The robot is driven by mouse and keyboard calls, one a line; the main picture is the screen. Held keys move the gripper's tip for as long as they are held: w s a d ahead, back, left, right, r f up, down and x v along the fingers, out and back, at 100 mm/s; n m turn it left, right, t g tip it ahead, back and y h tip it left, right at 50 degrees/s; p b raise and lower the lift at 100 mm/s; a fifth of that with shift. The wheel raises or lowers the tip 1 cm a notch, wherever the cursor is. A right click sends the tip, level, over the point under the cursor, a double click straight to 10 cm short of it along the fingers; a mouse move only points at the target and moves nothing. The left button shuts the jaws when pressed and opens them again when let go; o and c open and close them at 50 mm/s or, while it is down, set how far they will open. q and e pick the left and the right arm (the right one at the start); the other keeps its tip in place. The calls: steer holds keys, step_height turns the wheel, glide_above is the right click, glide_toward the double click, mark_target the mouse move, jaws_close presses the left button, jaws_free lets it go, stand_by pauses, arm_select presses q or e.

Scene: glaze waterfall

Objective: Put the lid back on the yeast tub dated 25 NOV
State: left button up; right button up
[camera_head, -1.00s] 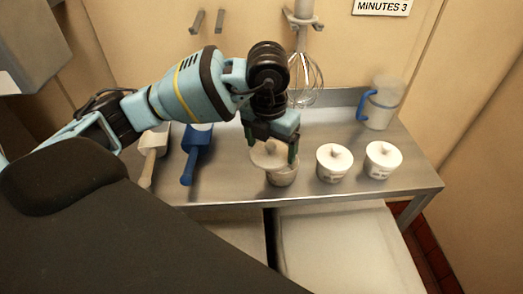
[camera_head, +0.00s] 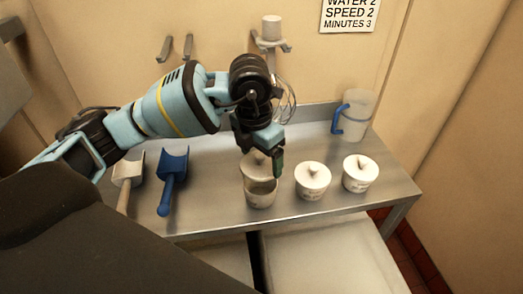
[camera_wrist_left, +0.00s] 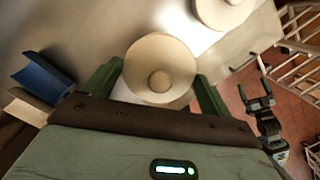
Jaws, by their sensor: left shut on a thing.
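A white tub (camera_head: 260,197) stands on the steel table, its open mouth showing. My left gripper (camera_head: 262,155) is shut on a cream round lid (camera_head: 256,165), held above and slightly behind that tub, apart from its rim. The lid with its round knob also shows between the fingers in the left wrist view (camera_wrist_left: 160,68). Two more white tubs, a middle one (camera_head: 313,182) and a right one (camera_head: 360,174), stand with lids on. The dates on the tubs are too small to read. My right gripper (camera_wrist_left: 257,100) shows small in the wrist view, fingers apart, empty.
A blue scoop (camera_head: 172,180) and a pale scoop (camera_head: 127,180) lie on the table's left. A jug with a blue handle (camera_head: 355,115) stands at the back right. A whisk (camera_head: 285,100) hangs behind my arm. The table's front edge is near the tubs.

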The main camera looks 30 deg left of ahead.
arm_select(q)
step_height(320, 180, down, 3)
steer(key=shift+f+b, duration=0.2)
steer(key=shift+b, duration=0.45)
steer(key=shift+f, duration=0.85)
arm_select(e)
steer(key=shift+s+a+f+g, duration=0.15)
steer(key=shift+s+a+f, duration=0.05)
steer(key=shift+s+f, duration=0.4)
steer(key=shift+s+a+f+g, duration=0.15)
steer(key=shift+s+f, duration=0.25)
steer(key=shift+f, duration=0.25)
steer(key=shift+w+d+r, duration=0.15)
steer(key=shift+r, duration=0.1)
steer(key=shift+w+r, duration=0.15)
steer(key=shift+w, duration=0.05)
arm_select(q)
steer(key=shift+f, duration=0.15)
arm_select(e)
steer(key=shift+r, duration=0.1)
steer(key=shift+w+r, duration=0.15)
steer(key=shift+w, duration=0.05)
